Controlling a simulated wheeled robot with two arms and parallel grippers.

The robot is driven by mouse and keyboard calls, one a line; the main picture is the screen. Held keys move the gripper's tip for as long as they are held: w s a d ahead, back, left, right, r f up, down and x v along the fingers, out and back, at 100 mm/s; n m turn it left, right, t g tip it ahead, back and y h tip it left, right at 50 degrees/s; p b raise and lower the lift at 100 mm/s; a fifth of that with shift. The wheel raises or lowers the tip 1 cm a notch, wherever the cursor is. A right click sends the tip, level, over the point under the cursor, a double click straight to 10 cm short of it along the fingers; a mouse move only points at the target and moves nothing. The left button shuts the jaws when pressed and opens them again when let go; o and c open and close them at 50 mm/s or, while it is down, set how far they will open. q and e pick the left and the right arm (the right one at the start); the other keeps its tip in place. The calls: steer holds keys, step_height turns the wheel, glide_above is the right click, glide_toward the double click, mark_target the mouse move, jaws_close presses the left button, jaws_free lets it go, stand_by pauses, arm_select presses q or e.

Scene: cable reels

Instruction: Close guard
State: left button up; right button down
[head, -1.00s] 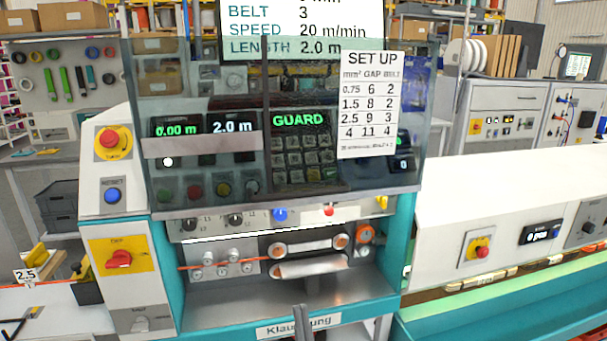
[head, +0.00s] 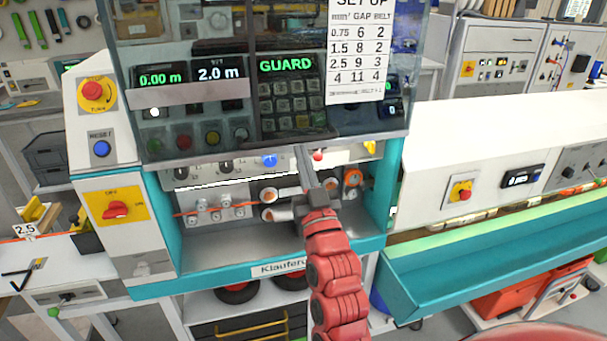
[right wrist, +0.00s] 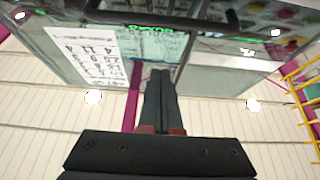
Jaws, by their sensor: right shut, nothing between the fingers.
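The guard (head: 200,105) is a tinted see-through panel in front of the machine's displays and keypad. It is raised: its lower edge is above the rollers (head: 268,205), which are uncovered. A green "GUARD" text glows behind it. My right gripper (head: 302,150) is shut and empty, pointing up, with its tips at the guard's lower edge. I cannot tell whether they touch. In the right wrist view, the gripper (right wrist: 160,75) points up at the guard (right wrist: 60,50), seen from below, with a dark bar (right wrist: 160,18) across it. My left gripper is not in view.
A set-up card (head: 357,55) is on the guard's right part. Left of it are a red emergency button (head: 96,92), a blue reset button (head: 101,149) and a red rotary switch (head: 116,210). A teal trough (head: 480,265) extends to the right. The machine's lower tray (head: 225,255) looks bare.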

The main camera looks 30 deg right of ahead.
step_height(320, 180, up, 4)
steer(key=p, duration=0.5)
glide_above(293, 143)
steer(key=s, duration=0.3)
steer(key=f, duration=0.1)
steer(key=w+f+p, duration=0.1)
steer(key=f, duration=0.1)
steer(key=shift+w+a+f, duration=0.2)
steer(key=shift+a+f, duration=0.15)
steer(key=shift+a, duration=0.05)
steer(key=shift+f, duration=0.2)
step_height(293, 143, down, 38)
steer(key=b, duration=2.3)
steer(key=shift+f, duration=0.15)
